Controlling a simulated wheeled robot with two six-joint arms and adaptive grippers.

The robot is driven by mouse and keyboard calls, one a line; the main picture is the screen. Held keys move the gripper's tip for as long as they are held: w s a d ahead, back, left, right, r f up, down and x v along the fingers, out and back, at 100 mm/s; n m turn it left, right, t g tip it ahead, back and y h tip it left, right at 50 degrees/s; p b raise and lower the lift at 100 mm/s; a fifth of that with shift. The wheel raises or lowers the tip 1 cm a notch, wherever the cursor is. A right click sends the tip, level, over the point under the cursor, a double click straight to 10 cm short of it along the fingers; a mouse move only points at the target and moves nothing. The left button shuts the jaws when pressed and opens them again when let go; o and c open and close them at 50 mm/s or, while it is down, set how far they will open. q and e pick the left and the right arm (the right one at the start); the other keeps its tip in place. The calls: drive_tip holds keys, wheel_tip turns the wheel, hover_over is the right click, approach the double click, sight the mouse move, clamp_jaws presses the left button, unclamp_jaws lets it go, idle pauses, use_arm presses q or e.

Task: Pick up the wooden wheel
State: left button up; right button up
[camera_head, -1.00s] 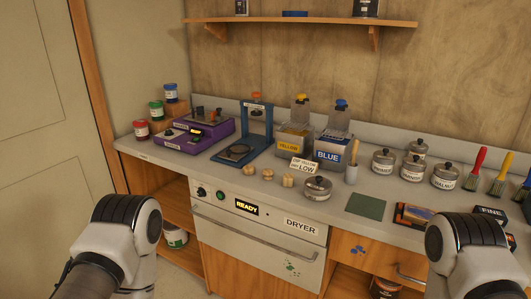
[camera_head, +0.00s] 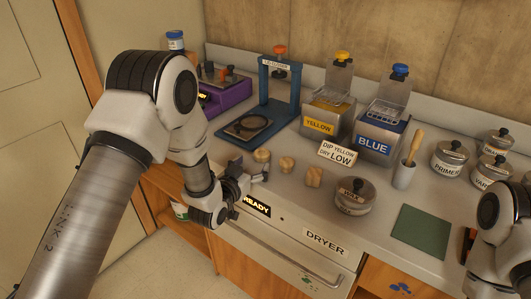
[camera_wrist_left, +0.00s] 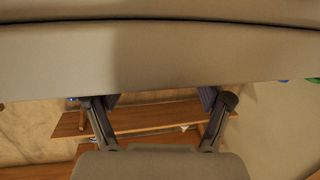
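Three small pale wooden pieces stand in a row on the counter in the head view: a left piece (camera_head: 262,155), a middle piece (camera_head: 287,164) and a blocky right piece (camera_head: 313,176). I cannot tell for sure which is the wheel. My left gripper (camera_head: 250,172) is at the counter's front edge, just left of and in front of the left piece, apart from them. In the left wrist view its fingers (camera_wrist_left: 160,99) are spread with nothing between them. No wooden piece shows in that view. My right gripper is out of view.
A metal lidded tin (camera_head: 352,197) stands right of the pieces. Behind them are a sign (camera_head: 340,153), yellow bin (camera_head: 325,118), blue bin (camera_head: 380,135) and blue press (camera_head: 250,125). A green mat (camera_head: 421,231) lies right. The dryer front (camera_head: 290,250) is below.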

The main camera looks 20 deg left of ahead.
sight(259, 156)
use_arm(q)
drive_tip(key=shift+w+d+r, duration=0.15)
drive_tip(key=shift+w+r, duration=0.2)
drive_tip(key=shift+w, duration=0.05)
drive_tip(key=x, duration=0.2)
drive_tip(key=p+x, duration=0.1)
drive_tip(key=shift+w+d+r, duration=0.1)
drive_tip(key=shift+w+r, duration=0.1)
drive_tip(key=shift+w, duration=0.1)
drive_tip(key=shift+w+f, duration=0.25)
drive_tip(key=shift+w, duration=0.05)
drive_tip(key=shift+s+r, duration=0.2)
drive_tip(key=shift+s, duration=0.05)
drive_tip(key=c, duration=0.8)
drive_tip(key=shift+f, duration=0.1)
drive_tip(key=shift+c, duration=0.9)
